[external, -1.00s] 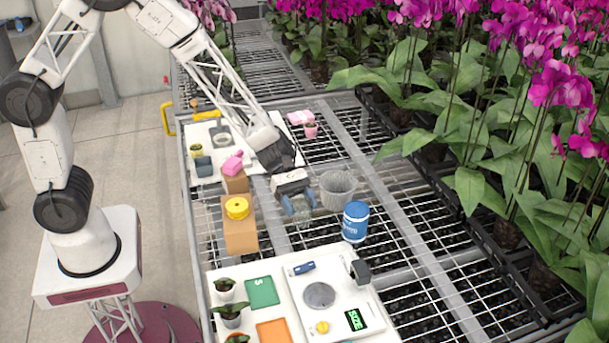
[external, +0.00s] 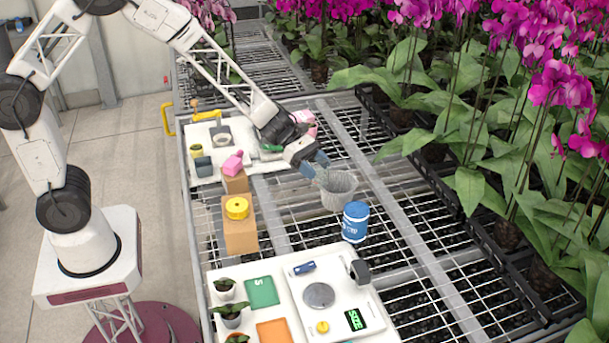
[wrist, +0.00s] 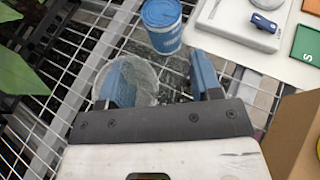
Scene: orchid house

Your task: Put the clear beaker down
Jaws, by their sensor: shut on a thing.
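My gripper (external: 315,165) is shut on the clear beaker (external: 324,180), which is faint and hard to make out against the bench. In the wrist view the beaker (wrist: 172,88) shows between the two blue fingers (wrist: 165,80). In the external view the beaker overlaps the rim of a translucent ribbed pot (external: 339,194). I cannot tell whether it is above, behind or inside that pot. The pot also shows in the wrist view (wrist: 143,82), partly behind the left finger.
A blue tub (external: 355,222) stands close by the pot. A cardboard box (external: 240,232) with a yellow item is to the left. White trays with a scale (external: 345,325) lie in front, and another (external: 208,170) at the back. Open wire mesh (external: 295,235) lies between.

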